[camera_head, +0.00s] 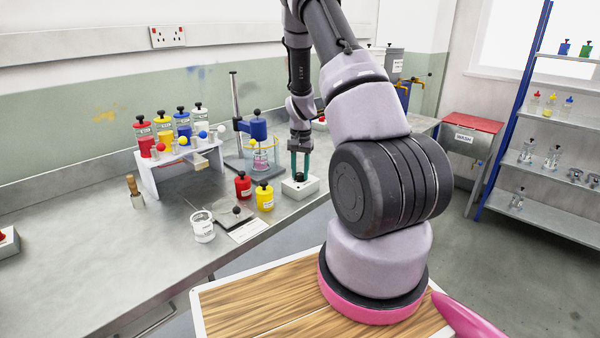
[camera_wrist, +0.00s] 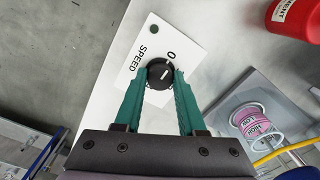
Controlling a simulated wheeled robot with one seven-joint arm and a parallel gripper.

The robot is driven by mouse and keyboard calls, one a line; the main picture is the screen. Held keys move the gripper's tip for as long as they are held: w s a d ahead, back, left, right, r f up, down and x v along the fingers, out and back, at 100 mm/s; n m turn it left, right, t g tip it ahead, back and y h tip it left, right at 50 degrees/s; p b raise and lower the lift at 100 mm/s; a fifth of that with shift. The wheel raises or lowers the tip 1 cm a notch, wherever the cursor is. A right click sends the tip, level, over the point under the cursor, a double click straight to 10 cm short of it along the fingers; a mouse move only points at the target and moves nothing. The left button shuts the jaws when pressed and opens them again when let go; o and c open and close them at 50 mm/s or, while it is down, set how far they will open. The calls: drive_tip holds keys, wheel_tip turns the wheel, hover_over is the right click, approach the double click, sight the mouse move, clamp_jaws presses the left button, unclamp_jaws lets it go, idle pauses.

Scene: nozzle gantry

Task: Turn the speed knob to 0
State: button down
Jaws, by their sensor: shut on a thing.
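The speed knob (camera_wrist: 160,74) is a round black dial with a white pointer line, on a white box (camera_wrist: 187,36) marked SPEED and 0. Its pointer aims up and slightly right in the wrist view, roughly toward the 0. In the head view the box (camera_head: 301,191) sits on the bench, the knob (camera_head: 299,177) on its top. My gripper (camera_wrist: 160,78) has its two green fingers closed on the knob's sides; the gripper (camera_head: 300,172) also shows in the head view, pointing straight down. The exact match of pointer and 0 is hard to tell.
A yellow bottle (camera_head: 264,196) and a red bottle (camera_head: 243,185) stand left of the box. A white rack (camera_head: 154,178) with several coloured bottles is farther left. The bench front edge lies close to the box.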

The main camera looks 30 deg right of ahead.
sight(301, 174)
idle(0.4)
drive_tip(key=c, duration=0.5)
unclamp_jaws()
drive_tip(key=shift+r, duration=0.1)
wheel_tip(301, 174, up, 11)
